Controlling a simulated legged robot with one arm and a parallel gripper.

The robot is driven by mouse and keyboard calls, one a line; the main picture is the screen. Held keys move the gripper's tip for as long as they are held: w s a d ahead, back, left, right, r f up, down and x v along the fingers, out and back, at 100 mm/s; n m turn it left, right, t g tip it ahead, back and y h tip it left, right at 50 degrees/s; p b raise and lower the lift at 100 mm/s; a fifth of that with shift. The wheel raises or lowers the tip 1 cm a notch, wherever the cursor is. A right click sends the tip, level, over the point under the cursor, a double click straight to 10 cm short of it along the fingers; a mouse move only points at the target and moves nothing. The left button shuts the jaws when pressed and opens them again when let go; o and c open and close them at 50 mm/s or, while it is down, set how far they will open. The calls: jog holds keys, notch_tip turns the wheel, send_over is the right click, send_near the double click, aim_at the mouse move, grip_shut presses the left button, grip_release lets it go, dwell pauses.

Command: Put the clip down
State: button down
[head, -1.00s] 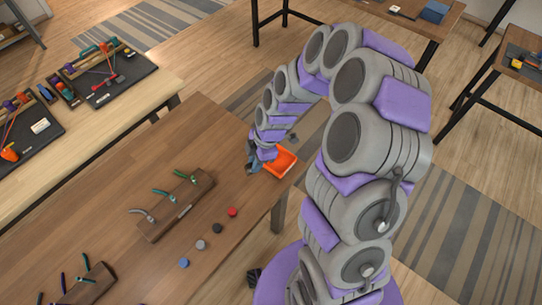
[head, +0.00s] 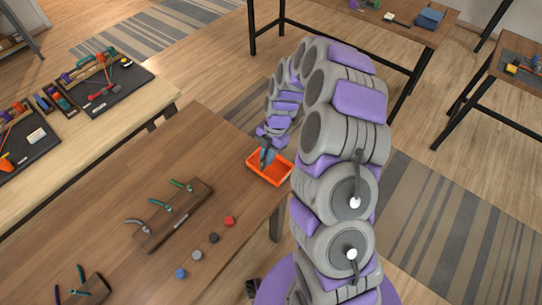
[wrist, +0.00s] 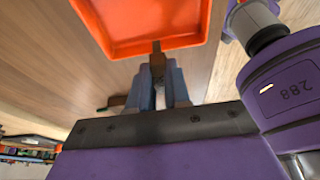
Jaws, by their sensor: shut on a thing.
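My gripper (head: 266,158) points down at the orange tray (head: 283,178) on the right end of the brown table. In the wrist view its two blue-grey fingers (wrist: 159,84) are shut on a small dark brown piece, which I take to be the clip (wrist: 157,62). The clip shows against the near rim of the orange tray (wrist: 150,43). I cannot tell whether it touches the tray. In the head view the fingers hide the clip. A dark piece with a green end (wrist: 116,101) shows left of the fingers; I cannot tell what it is.
A wooden rack (head: 175,222) with several clips or pliers stands left of the tray. Several coloured discs, including a red one (head: 229,221), lie in a row between rack and table edge. A second rack (head: 85,291) is at lower left. Another table with tool boards stands beyond.

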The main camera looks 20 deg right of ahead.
jog(key=shift+w+d+f, duration=0.2)
jog(key=shift+w+d, duration=0.95)
jog(key=shift+w, duration=0.1)
notch_tip(320, 180, down, 3)
jog(key=shift+a+f+b, duration=0.1)
jog(key=shift+f+b, duration=0.1)
jog(key=shift+b, duration=0.5)
jog(key=c, duration=1.1)
grip_release()
